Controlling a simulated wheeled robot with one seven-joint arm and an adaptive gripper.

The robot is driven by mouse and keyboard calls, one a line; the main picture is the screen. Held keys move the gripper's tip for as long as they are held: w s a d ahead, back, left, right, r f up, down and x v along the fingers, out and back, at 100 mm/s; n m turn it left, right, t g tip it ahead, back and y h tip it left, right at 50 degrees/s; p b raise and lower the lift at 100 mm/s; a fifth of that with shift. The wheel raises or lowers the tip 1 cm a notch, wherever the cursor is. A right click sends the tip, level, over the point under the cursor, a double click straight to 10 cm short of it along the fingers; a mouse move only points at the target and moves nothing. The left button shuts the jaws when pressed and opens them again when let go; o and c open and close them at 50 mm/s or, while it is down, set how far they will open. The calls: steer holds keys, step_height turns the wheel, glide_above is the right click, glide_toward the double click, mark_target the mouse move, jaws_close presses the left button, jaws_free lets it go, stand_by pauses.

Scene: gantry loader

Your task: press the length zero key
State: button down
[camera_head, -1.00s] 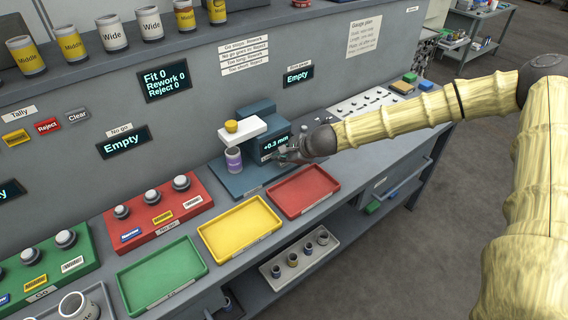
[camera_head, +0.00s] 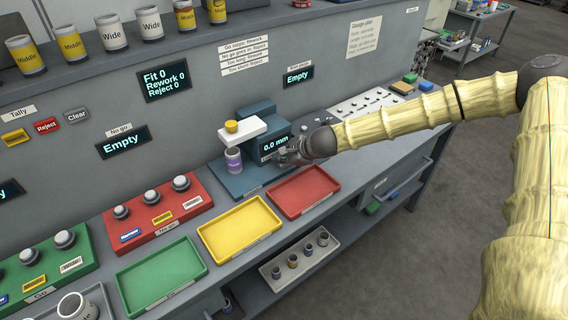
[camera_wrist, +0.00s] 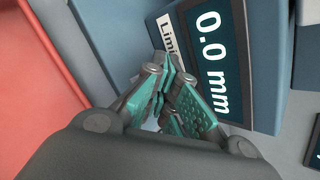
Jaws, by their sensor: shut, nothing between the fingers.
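The length gauge (camera_head: 243,182) is a blue-grey block on a flat base at the back of the bench. Its display (camera_head: 275,146) reads 0.0 mm; the wrist view shows the same reading on the display (camera_wrist: 215,50). A purple-labelled cylinder (camera_head: 233,160) stands on the base under the white arm (camera_head: 242,129) with its yellow knob. My gripper (camera_head: 282,158) is at the front face of the gauge, just below the display. In the wrist view its fingertips (camera_wrist: 166,70) are together beside a label starting "Limi". The zero key is hidden, so I cannot tell if they touch it.
A red tray (camera_head: 333,189), a yellow tray (camera_head: 207,236) and a green tray (camera_head: 122,272) lie along the bench front. A red block with several knobs (camera_head: 198,191) stands left of the gauge. Another display (camera_head: 298,85) on the panel reads Empty.

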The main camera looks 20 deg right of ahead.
mark_target(274, 146)
steer(key=shift+r+p, duration=0.5)
steer(key=shift+r, duration=0.25)
steer(key=shift+r+p, duration=1.9)
steer(key=shift+r, duration=0.6)
